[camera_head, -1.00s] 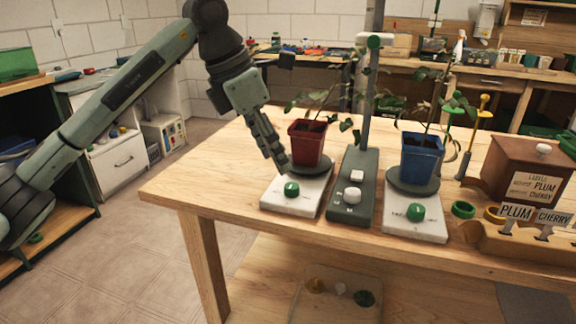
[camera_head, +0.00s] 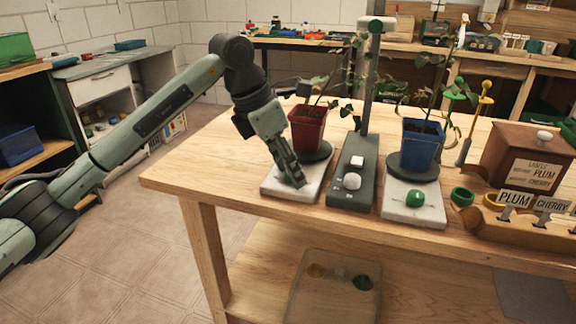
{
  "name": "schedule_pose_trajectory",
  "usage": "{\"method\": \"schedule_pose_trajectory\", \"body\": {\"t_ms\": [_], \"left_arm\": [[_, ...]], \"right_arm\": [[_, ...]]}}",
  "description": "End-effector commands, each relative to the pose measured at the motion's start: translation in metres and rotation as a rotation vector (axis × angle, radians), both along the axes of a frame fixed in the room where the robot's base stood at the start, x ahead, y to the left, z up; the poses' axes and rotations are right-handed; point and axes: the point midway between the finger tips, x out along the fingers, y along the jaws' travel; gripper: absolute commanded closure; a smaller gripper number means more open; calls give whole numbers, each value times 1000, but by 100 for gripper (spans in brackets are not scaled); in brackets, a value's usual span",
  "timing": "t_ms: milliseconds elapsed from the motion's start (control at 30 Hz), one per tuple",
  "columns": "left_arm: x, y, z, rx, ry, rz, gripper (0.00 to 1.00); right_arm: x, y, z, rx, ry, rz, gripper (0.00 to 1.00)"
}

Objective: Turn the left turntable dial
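The left turntable (camera_head: 276,186) is a white slab with a dark round plate at the back. A red pot (camera_head: 307,129) with a leafy plant stands on that plate. My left gripper (camera_head: 299,180) points down over the front of the slab, fingertips where the green dial sits. The fingers hide the dial, so I cannot tell whether they touch it or how far they are open. The right turntable (camera_head: 413,212) has its own green dial (camera_head: 415,198) and a blue pot (camera_head: 421,145). My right gripper is not in view.
A dark stand (camera_head: 351,186) with white knobs and an upright post stands between the turntables. A wooden label box (camera_head: 525,160), yellow and green tools and a green ring (camera_head: 462,196) are at the right. The wooden table (camera_head: 215,170) is clear at its left end.

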Motion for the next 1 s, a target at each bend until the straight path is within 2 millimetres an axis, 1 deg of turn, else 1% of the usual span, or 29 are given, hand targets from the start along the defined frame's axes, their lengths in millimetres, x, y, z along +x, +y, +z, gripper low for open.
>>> {"method": "schedule_pose_trajectory", "body": {"t_ms": [33, 300, 367, 600, 733, 867, 1000], "left_arm": [[0, 0, 0, 0, 0, 0, 60], [0, 0, 0, 0, 0, 0, 94], [0, 0, 0, 0, 0, 0, 100], [0, 0, 0, 1, -1, 18, 100], [-1, 0, -1, 2, -1, 63, 100], [-1, 0, -2, 2, -4, 139, 100], [-2, 0, -2, 2, -4, 252, 100]], "right_arm": [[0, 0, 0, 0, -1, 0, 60], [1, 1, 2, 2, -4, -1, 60], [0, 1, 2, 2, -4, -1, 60], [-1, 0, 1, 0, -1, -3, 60], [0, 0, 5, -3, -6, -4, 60], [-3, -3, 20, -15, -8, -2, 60], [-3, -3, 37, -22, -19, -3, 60]]}}
